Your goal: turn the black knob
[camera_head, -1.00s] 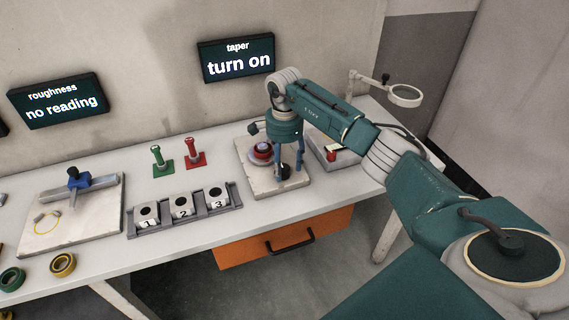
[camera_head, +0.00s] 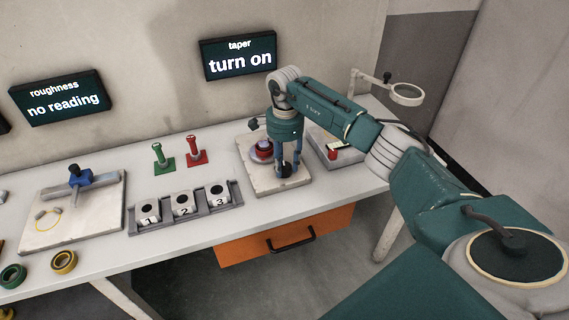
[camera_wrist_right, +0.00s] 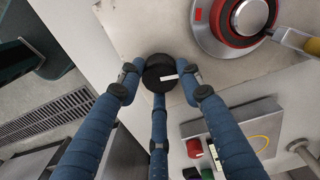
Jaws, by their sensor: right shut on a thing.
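The black knob (camera_wrist_right: 160,72) is a round black cap with a white mark, on the pale plate (camera_wrist_right: 120,20) in the right wrist view. My right gripper (camera_wrist_right: 163,82) is shut on it, with its blue fingers around the knob's sides. In the head view my right gripper (camera_head: 287,168) points down at the front right of the plate, and its fingers largely hide the knob. The white mark points to the right in the wrist view. My left gripper is not in view.
A red-ringed round device (camera_head: 263,150) stands behind the knob on the same plate. The taper screen (camera_head: 239,56) reads "turn on". A rack (camera_head: 188,220) with numbered blocks stands to the left. An orange drawer (camera_head: 243,247) is below the table.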

